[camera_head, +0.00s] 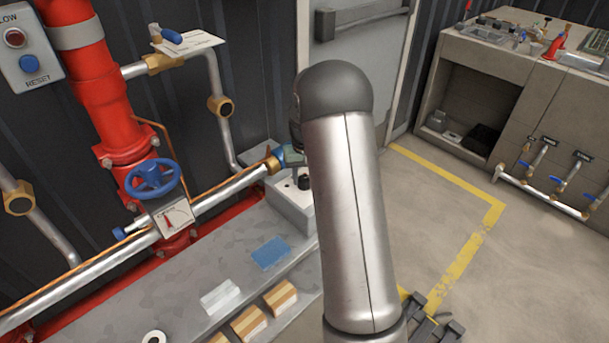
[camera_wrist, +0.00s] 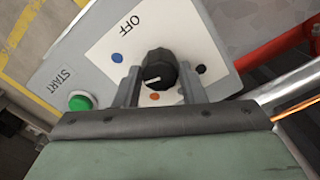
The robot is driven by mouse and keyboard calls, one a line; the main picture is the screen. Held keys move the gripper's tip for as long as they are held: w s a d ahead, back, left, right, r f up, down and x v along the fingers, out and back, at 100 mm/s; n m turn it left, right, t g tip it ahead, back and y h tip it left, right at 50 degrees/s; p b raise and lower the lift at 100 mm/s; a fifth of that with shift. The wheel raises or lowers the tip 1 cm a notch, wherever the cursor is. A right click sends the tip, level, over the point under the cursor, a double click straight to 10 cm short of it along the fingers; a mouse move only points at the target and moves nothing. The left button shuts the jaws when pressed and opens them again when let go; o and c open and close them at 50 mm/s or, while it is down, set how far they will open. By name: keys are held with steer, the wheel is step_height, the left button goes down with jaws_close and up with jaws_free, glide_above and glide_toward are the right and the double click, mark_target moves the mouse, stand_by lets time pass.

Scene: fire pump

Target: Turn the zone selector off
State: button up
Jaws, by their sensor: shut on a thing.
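The zone selector is a black round knob (camera_wrist: 158,68) on a white plate (camera_wrist: 105,42) in the wrist view. The plate carries the word OFF, upside down, with blue, black and orange dots around the knob. A short white mark on the knob lies on its lower left part, between the blue and orange dots. My gripper (camera_wrist: 157,83) is shut on the knob, one finger at each side.
A green START button (camera_wrist: 80,101) sits on the same box, left of the knob. In the head view, a silver pipe (camera_head: 230,188), a red pipe (camera_head: 95,85) and a blue handwheel (camera_head: 153,179) stand left of my arm. Open floor (camera_head: 420,215) lies to the right.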

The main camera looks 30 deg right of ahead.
mark_target(304, 178)
steer(key=m, duration=0.3)
steer(key=shift+m, duration=0.4)
steer(key=m+p, duration=0.1)
steer(key=m, duration=0.2)
steer(key=shift+m, duration=0.3)
steer(key=m+p, duration=0.1)
steer(key=m, duration=0.3)
steer(key=shift+m+p, duration=0.35)
steer(key=shift+m, duration=1.25)
steer(key=o, duration=1)
step_height(304, 178, up, 18)
steer(key=shift+f+p, duration=0.25)
steer(key=shift+p, duration=0.05)
